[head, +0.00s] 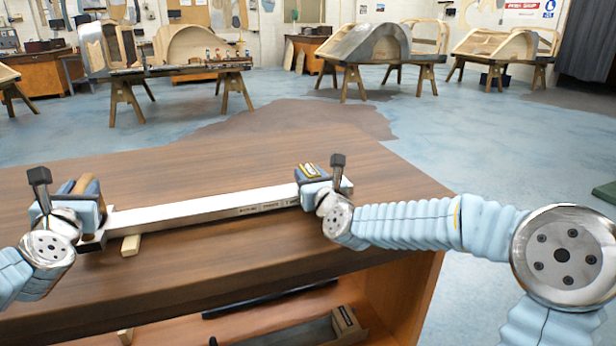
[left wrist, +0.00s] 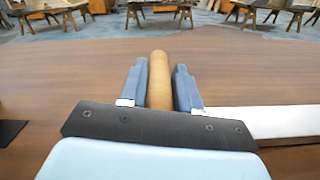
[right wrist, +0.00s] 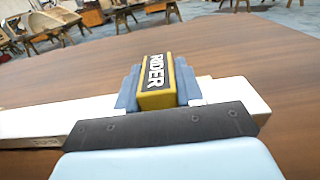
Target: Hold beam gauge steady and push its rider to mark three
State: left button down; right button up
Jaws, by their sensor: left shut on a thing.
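The beam gauge (head: 190,212) is a long pale bar lying across the wooden bench, with a wooden cylindrical handle (left wrist: 160,82) at its left end. My left gripper (left wrist: 160,85) is shut on that handle. The rider (right wrist: 156,78), a yellow block with a dark label reading RIDER, sits near the bar's right end; its top also shows in the head view (head: 309,170). My right gripper (right wrist: 158,88) has one finger on each side of the rider, very close to it; whether they press on it is unclear. Small lettering on the bar's front is unreadable.
A small wooden block (head: 130,245) shows under the bar's left part. A shelf below the bench holds a tray (head: 290,333). Trestles with wooden frames (head: 375,50) stand far back.

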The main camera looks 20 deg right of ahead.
aim_at(267, 194)
grip_shut()
jog(key=a, duration=1)
jog(key=shift+a, duration=0.2)
jog(key=o, duration=0.8)
grip_release()
jog(key=shift+o, duration=0.4)
jog(key=shift+d, duration=0.1)
jog(key=shift+s, duration=0.1)
jog(key=s, duration=1.2)
